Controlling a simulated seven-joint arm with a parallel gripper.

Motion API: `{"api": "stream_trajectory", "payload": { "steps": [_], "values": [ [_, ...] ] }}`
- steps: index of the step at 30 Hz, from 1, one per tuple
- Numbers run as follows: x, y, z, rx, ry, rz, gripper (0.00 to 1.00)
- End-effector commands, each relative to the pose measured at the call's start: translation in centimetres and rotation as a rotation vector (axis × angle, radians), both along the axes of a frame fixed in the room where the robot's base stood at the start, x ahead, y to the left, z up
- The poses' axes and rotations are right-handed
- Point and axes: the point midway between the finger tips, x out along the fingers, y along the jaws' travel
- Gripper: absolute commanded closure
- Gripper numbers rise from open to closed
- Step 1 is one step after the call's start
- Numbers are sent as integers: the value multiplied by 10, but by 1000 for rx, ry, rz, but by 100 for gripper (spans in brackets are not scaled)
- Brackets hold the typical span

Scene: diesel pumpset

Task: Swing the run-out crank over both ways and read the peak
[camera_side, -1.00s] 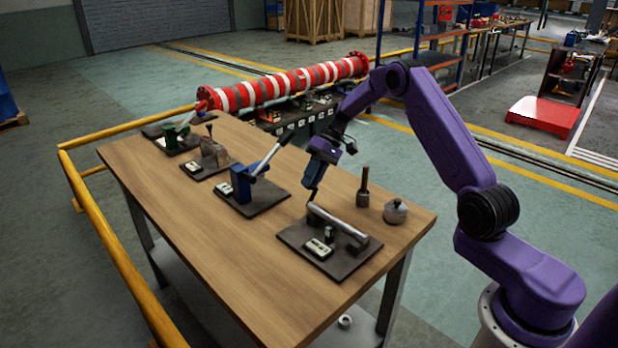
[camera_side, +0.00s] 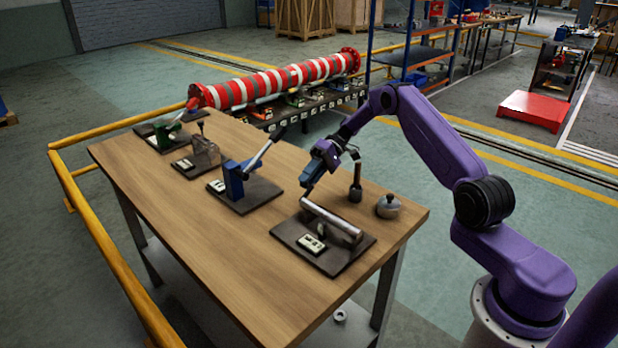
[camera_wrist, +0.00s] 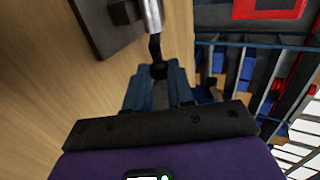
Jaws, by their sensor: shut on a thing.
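The run-out fixture has a dark base plate (camera_side: 350,262) near the front of the bench. A silver shaft (camera_side: 330,221) lies along it on dark supports. A small white readout (camera_side: 311,244) sits on the plate; its figures are too small to read. The dark crank (camera_wrist: 155,48) stands out from the shaft's end, and the shaft also shows in the wrist view (camera_wrist: 151,14). My gripper (camera_side: 308,184) is at the shaft's far left end. In the wrist view my gripper (camera_wrist: 158,80) is shut on the crank's dark grip, partly hidden between the fingers.
A dark upright tool (camera_side: 355,184) and a round lidded pot (camera_side: 388,206) stand on the bench (camera_side: 220,250) just right of the fixture. A blue lever fixture (camera_side: 234,180) stands to the left, with more fixtures beyond. The bench's front left is clear.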

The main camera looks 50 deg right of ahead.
Motion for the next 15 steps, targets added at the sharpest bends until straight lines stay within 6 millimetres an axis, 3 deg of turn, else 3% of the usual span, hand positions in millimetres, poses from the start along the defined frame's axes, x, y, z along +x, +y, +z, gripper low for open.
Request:
{"api": "stream_trajectory", "payload": {
  "steps": [5,6,8,15],
  "values": [
    [0,-1,0,-3,1,-3,100],
    [0,-1,0,-3,1,-3,71],
    [0,-1,0,-3,1,-3,52],
    [0,-1,0,-3,0,-1,52]
  ]
}}
